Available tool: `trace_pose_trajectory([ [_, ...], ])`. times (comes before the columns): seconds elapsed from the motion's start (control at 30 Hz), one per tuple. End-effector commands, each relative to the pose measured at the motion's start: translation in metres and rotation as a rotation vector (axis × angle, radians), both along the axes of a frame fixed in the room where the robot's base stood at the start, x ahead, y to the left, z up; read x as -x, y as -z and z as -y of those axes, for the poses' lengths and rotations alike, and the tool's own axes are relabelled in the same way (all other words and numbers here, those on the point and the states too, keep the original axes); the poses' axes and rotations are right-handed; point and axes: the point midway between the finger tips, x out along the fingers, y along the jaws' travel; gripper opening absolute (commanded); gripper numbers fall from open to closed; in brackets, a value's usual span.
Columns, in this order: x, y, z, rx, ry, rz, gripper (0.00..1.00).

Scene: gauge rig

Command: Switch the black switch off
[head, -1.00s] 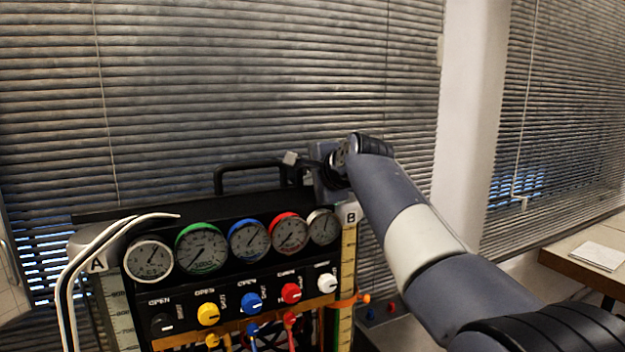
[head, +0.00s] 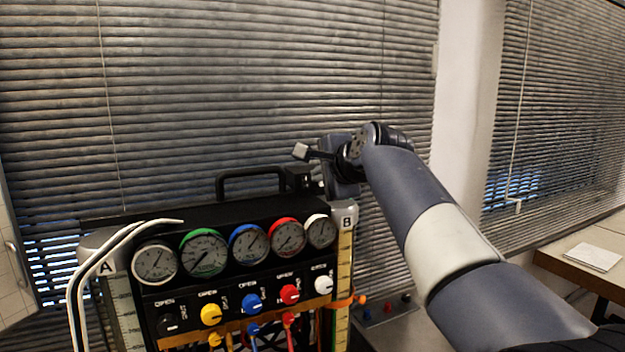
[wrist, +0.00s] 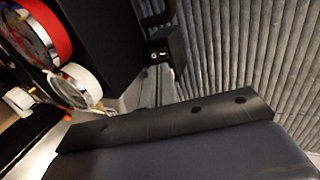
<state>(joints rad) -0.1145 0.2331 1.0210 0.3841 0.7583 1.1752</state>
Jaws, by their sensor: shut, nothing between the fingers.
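The black switch (head: 168,324) is a round knob at the left end of the row of coloured knobs on the black gauge panel (head: 225,292). An OPEN label is above it; its pointer direction is too small to tell. My gripper (head: 302,151) is up above the panel's right end, behind the carry handle's level, its pale tip pointing left. It is shut and empty, well apart from the black switch. In the wrist view, a dark part of mine fills the bottom, and the black switch does not show.
Yellow (head: 211,314), blue (head: 252,302), red (head: 289,294) and white (head: 323,285) knobs sit right of the black one, below several gauges. Pale hoses (head: 100,256) curve past the panel's left end. A black carry handle (head: 250,175) stands on top.

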Motion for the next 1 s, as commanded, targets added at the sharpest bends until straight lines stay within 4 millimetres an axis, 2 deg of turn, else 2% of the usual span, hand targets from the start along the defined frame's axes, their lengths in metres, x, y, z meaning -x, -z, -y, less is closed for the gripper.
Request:
trace_pose_trajectory([
  [0.2, 0.042, -0.014, 0.018, 0.000, 0.002, 0.003, 0.00],
  [0.4, 0.064, -0.025, 0.027, 0.000, 0.001, 0.000, 0.00],
  [0.63, 0.070, -0.028, 0.029, 0.000, -0.001, -0.002, 0.00],
  [1.0, 0.063, -0.026, 0.027, 0.000, -0.001, -0.003, 0.00],
])
